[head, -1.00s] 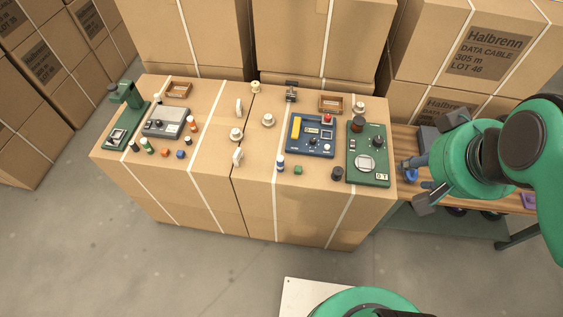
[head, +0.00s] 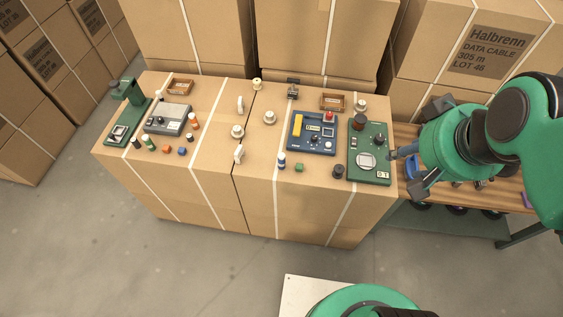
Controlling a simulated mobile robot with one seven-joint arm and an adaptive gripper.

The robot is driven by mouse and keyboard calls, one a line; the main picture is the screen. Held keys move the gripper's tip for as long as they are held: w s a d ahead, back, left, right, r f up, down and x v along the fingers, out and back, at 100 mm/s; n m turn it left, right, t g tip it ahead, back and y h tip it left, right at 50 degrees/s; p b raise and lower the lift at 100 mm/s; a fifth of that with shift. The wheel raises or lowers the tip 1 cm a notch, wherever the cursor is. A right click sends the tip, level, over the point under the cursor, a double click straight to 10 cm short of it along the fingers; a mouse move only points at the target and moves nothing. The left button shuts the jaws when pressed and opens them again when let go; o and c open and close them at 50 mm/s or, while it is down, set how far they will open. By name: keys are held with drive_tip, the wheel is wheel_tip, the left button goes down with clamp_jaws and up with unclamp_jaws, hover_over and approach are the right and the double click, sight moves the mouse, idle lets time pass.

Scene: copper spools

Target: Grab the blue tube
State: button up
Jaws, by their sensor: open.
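A small upright tube with a blue body and a pale top (head: 281,160) stands near the front edge of the carton top, left of the blue meter box. A larger blue item (head: 411,168) shows at the left end of the wooden bench, partly hidden by my gripper; I cannot tell its full shape. My gripper (head: 402,166) is open at the right, on the end of my green arm. Its grey fingers point left, near the larger blue item and the green instrument's right edge. Whether they touch anything is unclear. The small blue-bodied tube is well to its left.
The blue meter box (head: 312,145) and the green instrument (head: 383,173) stand on the carton top (head: 215,190). A dark knob-like piece (head: 338,171) and a green cube (head: 299,167) are near the front edge. Stacked cartons (head: 310,40) rise behind.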

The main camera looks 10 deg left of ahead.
drive_tip(key=w+a+f+n+g+y+p, duration=0.25)
drive_tip(key=w+a+f+n, duration=0.55)
drive_tip(key=w+a+f, duration=0.9)
drive_tip(key=w+a+f+n, duration=0.3)
drive_tip(key=a+f, duration=0.3)
drive_tip(key=f, duration=0.5)
drive_tip(key=shift+w+a+f+g+y, duration=0.35)
drive_tip(key=shift+a+f+g+y, duration=0.05)
drive_tip(key=shift+g+y, duration=0.05)
drive_tip(key=b, duration=0.2)
hover_over(282, 162)
drive_tip(key=d, duration=0.2)
wheel_tip(282, 162, down, 8)
drive_tip(key=shift+w+r, duration=0.1)
